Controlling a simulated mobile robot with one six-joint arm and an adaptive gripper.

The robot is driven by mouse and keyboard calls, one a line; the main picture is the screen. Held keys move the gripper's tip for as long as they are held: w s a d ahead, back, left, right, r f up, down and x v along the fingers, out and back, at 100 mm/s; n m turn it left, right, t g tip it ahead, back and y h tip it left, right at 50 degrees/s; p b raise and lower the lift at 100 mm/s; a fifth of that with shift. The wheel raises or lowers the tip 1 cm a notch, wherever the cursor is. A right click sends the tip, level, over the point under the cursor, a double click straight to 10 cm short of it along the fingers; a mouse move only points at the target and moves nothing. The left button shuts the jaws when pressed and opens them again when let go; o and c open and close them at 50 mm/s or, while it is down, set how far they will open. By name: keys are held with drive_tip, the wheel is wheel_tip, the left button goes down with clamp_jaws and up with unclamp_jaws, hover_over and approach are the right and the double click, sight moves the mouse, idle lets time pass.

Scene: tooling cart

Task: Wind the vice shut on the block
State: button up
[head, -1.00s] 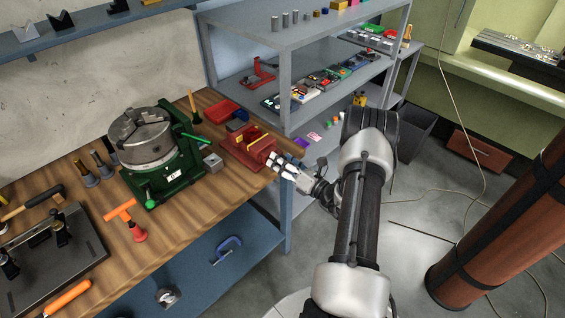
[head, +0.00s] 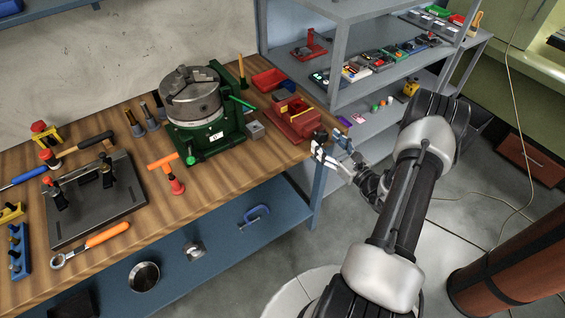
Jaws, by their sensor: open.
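The red vice (head: 288,125) sits at the right end of the wooden bench. A small yellow piece shows at the top of the vice; whether it is a block between the jaws is too small to tell. A grey metal block (head: 256,131) lies on the bench just left of the vice. My gripper (head: 320,146) is open at the bench's right edge, beside the vice's near right end, with its fingers pointing toward it. Nothing shows between the fingers. The vice's screw and handle are hard to make out behind the fingers, and I cannot tell if they touch.
A green rotary table (head: 208,140) with a grey chuck stands left of the vice. A red tray (head: 269,80) lies behind it. A red-and-orange T-handled tool (head: 170,172) and a dark fixture plate (head: 93,205) are farther left. Grey shelving (head: 345,95) rises behind my arm.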

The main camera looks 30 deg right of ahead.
drive_tip(key=s+p, duration=0.2)
drive_tip(key=s, duration=1.3)
drive_tip(key=w+a+r+n+g+y+b, duration=0.1)
drive_tip(key=a+r+n+g+y, duration=0.4)
drive_tip(key=a, duration=0.6)
drive_tip(key=w+a+r+n+g+y+b, duration=0.1)
drive_tip(key=w+a+r+n+g+y, duration=0.3)
drive_tip(key=a+r+n+g, duration=0.3)
drive_tip(key=shift+a+r+n+y, duration=0.7)
drive_tip(key=shift+a+r+n, duration=0.55)
drive_tip(key=shift+a+n, duration=1.25)
drive_tip(key=shift+d, duration=0.25)
